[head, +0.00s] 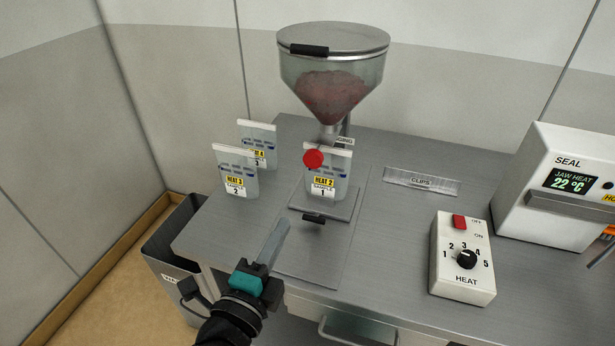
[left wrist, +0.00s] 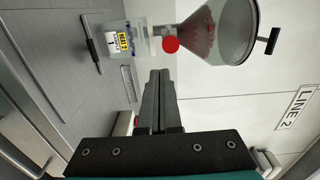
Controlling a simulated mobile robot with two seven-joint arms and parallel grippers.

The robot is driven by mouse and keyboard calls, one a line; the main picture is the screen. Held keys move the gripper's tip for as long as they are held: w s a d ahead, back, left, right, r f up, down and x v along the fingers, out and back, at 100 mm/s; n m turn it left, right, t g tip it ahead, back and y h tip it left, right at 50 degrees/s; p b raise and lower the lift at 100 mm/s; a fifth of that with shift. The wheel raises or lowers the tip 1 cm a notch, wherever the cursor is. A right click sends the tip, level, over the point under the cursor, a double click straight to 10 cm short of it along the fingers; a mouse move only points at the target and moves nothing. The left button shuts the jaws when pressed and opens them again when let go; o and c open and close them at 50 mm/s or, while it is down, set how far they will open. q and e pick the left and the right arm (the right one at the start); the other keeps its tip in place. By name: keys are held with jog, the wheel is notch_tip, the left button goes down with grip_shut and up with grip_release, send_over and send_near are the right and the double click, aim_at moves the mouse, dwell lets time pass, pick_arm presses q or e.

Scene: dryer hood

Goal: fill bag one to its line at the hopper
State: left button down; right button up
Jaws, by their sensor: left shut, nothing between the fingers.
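The hopper (head: 333,72) has a clear cone partly full of reddish-brown material, with a closed lid. A red knob (head: 313,159) sits at its outlet. The bag also shows in the left wrist view (left wrist: 120,41), beside the hopper (left wrist: 216,32) and red knob (left wrist: 171,45). My left gripper (head: 274,241) is shut and empty, in front of the plate and apart from bag and knob. My right gripper is not in view.
Bag two (head: 236,174) and bag three (head: 258,143) stand to the left. A clips strip (head: 422,181), a heat control box (head: 462,258) and a sealer (head: 560,190) reading 22 °C are to the right. A bin (head: 176,266) stands off the bench's left end.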

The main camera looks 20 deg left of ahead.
pick_arm(q)
jog(key=shift+r, duration=0.2)
jog(key=p, duration=0.2)
send_near(313, 158)
jog(key=w+f, duration=0.3)
jog(key=w, duration=0.4)
jog(key=shift+s+d+r, duration=0.1)
jog(key=shift+r, duration=0.05)
dwell(0.4)
